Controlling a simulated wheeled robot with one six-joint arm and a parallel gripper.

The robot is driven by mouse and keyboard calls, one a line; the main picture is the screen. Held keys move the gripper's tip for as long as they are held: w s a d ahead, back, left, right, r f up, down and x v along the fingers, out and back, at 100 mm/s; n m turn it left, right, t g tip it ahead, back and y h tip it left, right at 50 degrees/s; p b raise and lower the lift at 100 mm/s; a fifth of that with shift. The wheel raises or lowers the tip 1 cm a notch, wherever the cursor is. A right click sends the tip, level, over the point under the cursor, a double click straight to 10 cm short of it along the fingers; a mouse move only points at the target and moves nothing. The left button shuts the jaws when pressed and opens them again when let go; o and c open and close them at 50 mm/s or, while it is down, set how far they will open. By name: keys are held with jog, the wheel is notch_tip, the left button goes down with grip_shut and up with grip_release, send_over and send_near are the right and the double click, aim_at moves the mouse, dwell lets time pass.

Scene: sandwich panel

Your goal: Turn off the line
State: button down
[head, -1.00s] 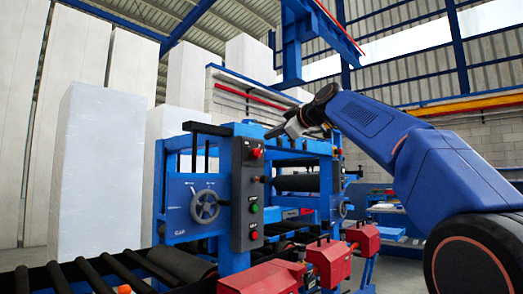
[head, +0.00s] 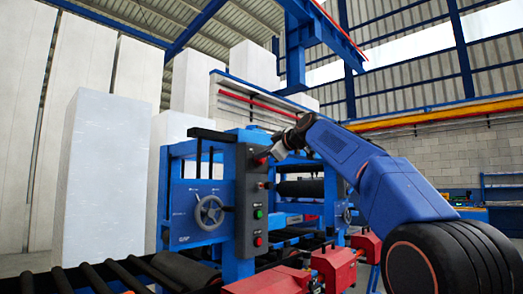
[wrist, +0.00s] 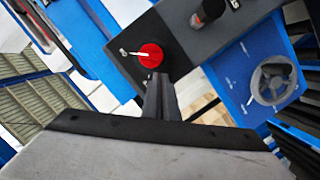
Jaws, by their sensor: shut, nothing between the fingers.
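The dark control box (head: 246,205) stands upright on the blue roller machine. In the head view a red part (head: 259,160) shows at its top, then a black selector, a green button (head: 258,214) and a red button (head: 258,241) lower down. In the wrist view the red round knob (wrist: 151,56) carries a white pointer, with a black knob (wrist: 208,12) beside it. My gripper (head: 270,155) is at the top of the box, close to the red knob. Its fingers (wrist: 160,92) are shut and empty, pointing just below the knob. I cannot tell whether they touch it.
A grey handwheel (head: 209,212) is on the machine's blue side plate, left of the box. Black rollers (head: 110,278) run along the front left. Red motor housings (head: 333,267) sit below my arm. Tall white blocks (head: 105,180) stand behind at the left.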

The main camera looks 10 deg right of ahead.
jog(key=shift+w+d+f, duration=0.3)
jog(key=shift+d+f, duration=0.15)
jog(key=shift+f, duration=0.05)
